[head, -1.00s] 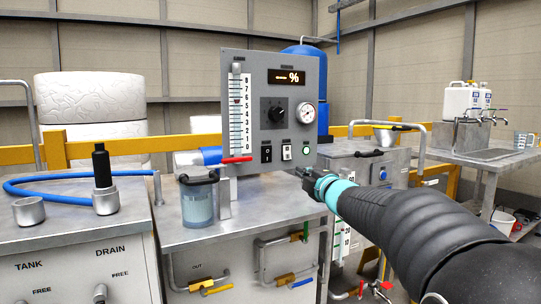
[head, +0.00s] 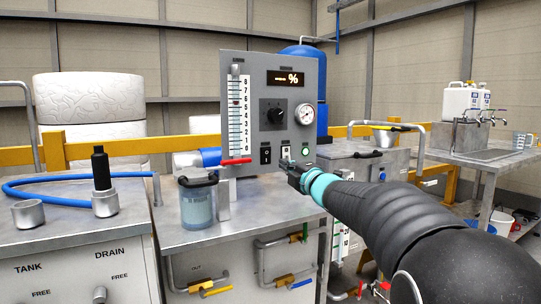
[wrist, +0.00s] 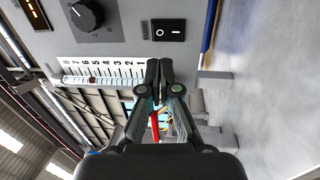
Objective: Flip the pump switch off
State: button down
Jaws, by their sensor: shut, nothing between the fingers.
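The grey control panel (head: 245,120) stands upright on the metal bench. Low on it are a black rocker switch (head: 266,155) and a pale switch (head: 285,152) to its right; their labels are too small to read in the head view. The black switch marked O and I (wrist: 168,32) also shows in the wrist view, beside a blurred label. My gripper (head: 286,168) is shut and empty, in front of the panel just below the pale switch, whose lower part it seems to cover. The wrist view shows the closed fingertips (wrist: 160,82) apart from the black switch. Contact with the panel cannot be told.
A black knob (head: 272,112), a round gauge (head: 304,114) and a scale tube (head: 236,115) are on the panel. A red lever (head: 236,161) juts out at its lower left. A lidded jar (head: 198,200) stands on the bench at left.

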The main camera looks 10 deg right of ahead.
aim_at(266, 152)
jog(key=p+x, duration=0.1)
jog(key=x, duration=0.8)
jog(key=shift+w+a+p, duration=0.2)
jog(key=shift+w+p, duration=0.15)
jog(key=shift+w+a+r, duration=0.1)
jog(key=shift+w+r, duration=0.1)
jog(key=shift+w, duration=0.05)
jog(key=r+b+v, duration=0.1)
jog(key=r+v, duration=0.2)
jog(key=v, duration=1)
jog(key=shift+s+d, duration=0.25)
jog(key=shift+s, duration=0.3)
